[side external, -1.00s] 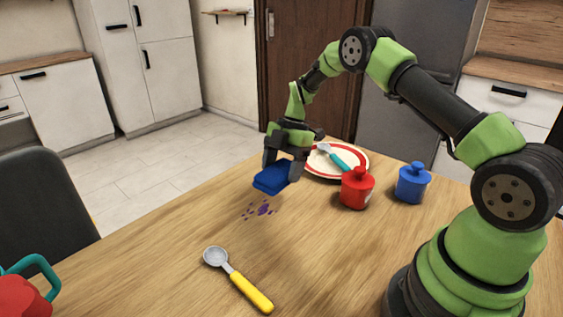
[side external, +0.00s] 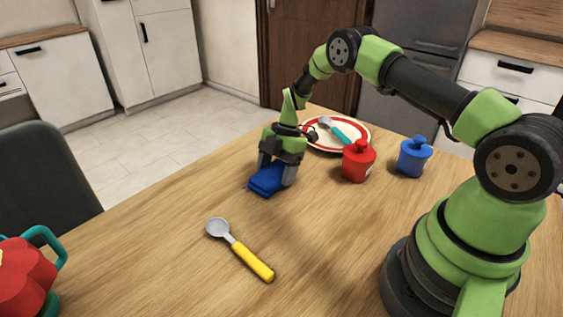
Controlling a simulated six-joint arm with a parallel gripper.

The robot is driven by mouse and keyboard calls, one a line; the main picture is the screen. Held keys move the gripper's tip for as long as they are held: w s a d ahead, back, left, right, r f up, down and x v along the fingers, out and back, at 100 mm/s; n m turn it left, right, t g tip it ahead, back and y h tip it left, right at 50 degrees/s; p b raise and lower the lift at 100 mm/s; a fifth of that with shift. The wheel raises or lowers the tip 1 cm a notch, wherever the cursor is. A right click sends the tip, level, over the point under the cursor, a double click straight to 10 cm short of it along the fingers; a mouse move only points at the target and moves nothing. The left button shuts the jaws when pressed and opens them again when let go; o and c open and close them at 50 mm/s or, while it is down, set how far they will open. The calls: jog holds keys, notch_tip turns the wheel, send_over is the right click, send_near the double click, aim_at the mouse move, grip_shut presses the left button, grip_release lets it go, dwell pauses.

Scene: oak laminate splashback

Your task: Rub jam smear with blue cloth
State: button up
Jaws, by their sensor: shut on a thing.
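My gripper (side external: 277,170) points down over the table, left of the red lidded pot, and is shut on the blue cloth (side external: 266,181). The folded cloth sticks out below and in front of the fingers and appears to rest on the tabletop.
A spoon with a yellow handle (side external: 252,262) lies in front. A red pot (side external: 358,161), a blue pot (side external: 414,157) and a red-rimmed plate (side external: 355,148) with a teal-handled spoon (side external: 340,133) stand behind and right. A red and teal object (side external: 22,279) is at lower left. The wooden table (side external: 335,235) is clear in the middle.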

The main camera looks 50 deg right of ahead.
aim_at(247, 201)
jog(key=shift+s+a, duration=0.1)
jog(key=shift+a, duration=4.2)
jog(key=shift+d, duration=5.55)
jog(key=shift+r, duration=4.1)
